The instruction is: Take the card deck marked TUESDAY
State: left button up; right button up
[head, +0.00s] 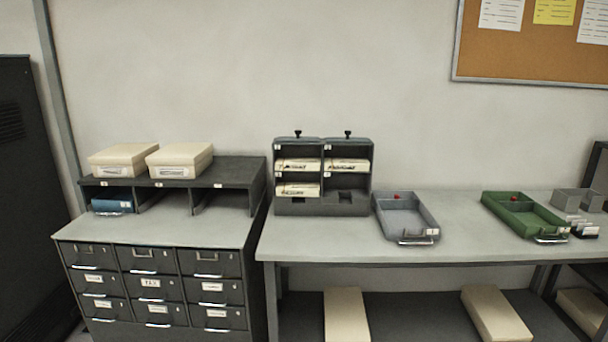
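Three cream card decks lie in a dark grey rack (293,209) of four compartments on the table. One deck (298,164) is in the upper left compartment, one (347,165) in the upper right, and one (298,189) in the lower left. The lower right compartment (347,190) looks empty. Each deck has dark writing on its front edge, too small and blurred to read, so I cannot tell which is marked TUESDAY. Neither of my grippers is in view.
On the table (330,236), a grey tray (405,219) stands right of the rack and a green tray (524,216) farther right, with clear room between them. Left, a drawer cabinet (152,285) carries a shelf (235,170) with two cream boxes (124,160) on top.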

aim_at(298, 165)
jog(key=i, duration=0.4)
jog(key=z, duration=1.75)
jog(key=i, duration=0.15)
jog(key=u, duration=2.95)
jog(key=i, duration=0.15)
jog(key=u, duration=1.55)
jog(key=k, duration=0.1)
jog(key=u, duration=0.05)
